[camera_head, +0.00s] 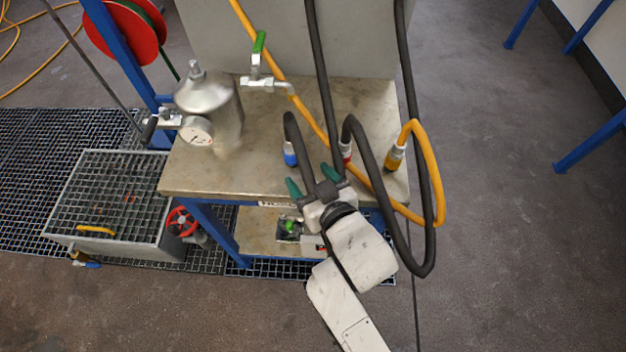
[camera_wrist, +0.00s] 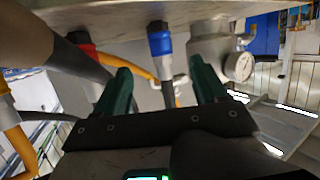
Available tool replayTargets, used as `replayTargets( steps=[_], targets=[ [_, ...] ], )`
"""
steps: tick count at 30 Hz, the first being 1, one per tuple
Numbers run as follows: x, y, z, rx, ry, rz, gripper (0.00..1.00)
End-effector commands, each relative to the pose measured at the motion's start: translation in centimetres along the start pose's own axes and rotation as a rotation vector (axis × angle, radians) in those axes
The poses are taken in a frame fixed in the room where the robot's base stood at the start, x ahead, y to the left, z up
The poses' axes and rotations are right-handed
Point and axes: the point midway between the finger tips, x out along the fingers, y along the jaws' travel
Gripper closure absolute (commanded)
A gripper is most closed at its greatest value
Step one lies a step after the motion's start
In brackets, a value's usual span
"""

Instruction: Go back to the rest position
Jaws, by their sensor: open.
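A red coupling (camera_wrist: 84,46) is left of the fingers there. In the head view the blue coupling (camera_head: 290,154) and the red one (camera_head: 346,152) are behind my gripper, which is apart from the blue one.
The table (camera_head: 185,175) carries a steel vessel (camera_head: 208,105) with a gauge (camera_head: 196,131) and a green-handled valve (camera_head: 259,62). A yellow coupling (camera_head: 394,158) and looping black and orange hoses hang close right of my gripper. A grating-topped box (camera_head: 110,205) stands left. Floor at right (camera_head: 510,220) is clear.

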Motion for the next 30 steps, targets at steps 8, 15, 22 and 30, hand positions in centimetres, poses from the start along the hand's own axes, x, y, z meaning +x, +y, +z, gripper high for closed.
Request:
replayTargets(
  steps=[8,15,22,30],
  targets=[
    [-1.2,0.0,-0.1,0.000,0.001,0.000,0.28],
    [-1.6,1.3,0.4,0.009,-0.026,0.026,0.28],
    [-7.7,11.0,5.0,0.103,-0.290,0.219,0.28],
    [-18.1,16.7,10.4,0.253,-0.612,0.344,0.28]
  ],
)
